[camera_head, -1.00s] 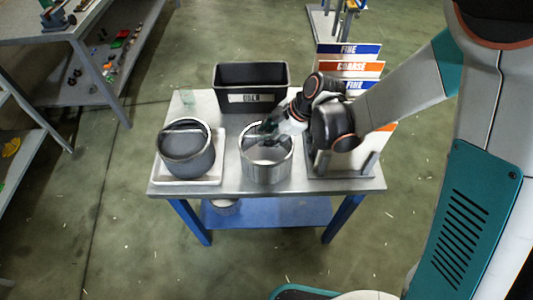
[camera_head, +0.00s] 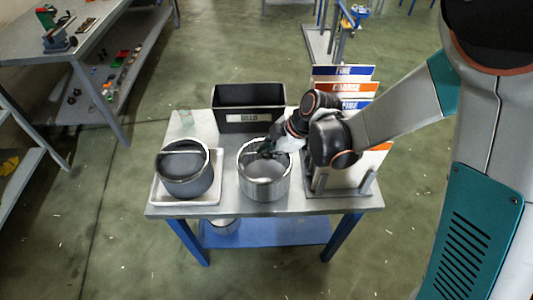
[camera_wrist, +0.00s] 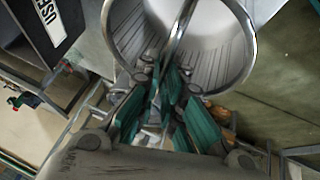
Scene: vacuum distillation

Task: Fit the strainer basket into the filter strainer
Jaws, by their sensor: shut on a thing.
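A shiny silver cylinder, apparently the strainer basket (camera_head: 264,188), stands upright at the front middle of the small metal table. It has an open top, and a thin bar crosses its mouth. My gripper (camera_head: 263,148) reaches in from the right, over its far rim. In the wrist view the basket (camera_wrist: 215,68) shows a ribbed inner wall and a pale bottom. There my gripper (camera_wrist: 170,72) is shut on the bar handle (camera_wrist: 181,30). The fingers partly hide the grip.
A dark grey pot with a crossbar (camera_head: 186,180) sits in a white tray (camera_head: 212,198) to the left. A black bin marked USED (camera_head: 228,97) stands behind. A rack of plates marked FINE and COARSE (camera_head: 345,88) is at the right. A shelf table (camera_head: 85,55) stands far left.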

